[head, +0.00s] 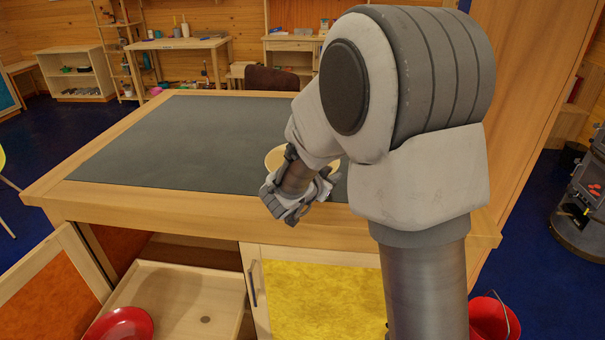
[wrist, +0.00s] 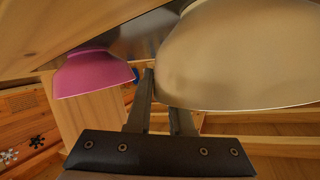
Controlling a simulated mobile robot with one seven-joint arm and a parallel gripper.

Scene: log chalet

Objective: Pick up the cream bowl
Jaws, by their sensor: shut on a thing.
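The cream bowl (wrist: 240,55) fills the upper right of the wrist view, with its rim at my gripper's fingers. My gripper (wrist: 163,90) is shut on the bowl's edge; the bowl hides part of one finger. In the head view, part of the cream bowl (head: 273,157) shows behind my wrist, over the near part of the dark table top. My gripper (head: 290,207) is at the table's near edge there, its fingertips not clear. I cannot tell whether the bowl touches the table.
A pink bowl (wrist: 92,75) is left of the cream bowl in the wrist view. A red bucket (head: 490,318) and a stove (head: 585,200) stand right.

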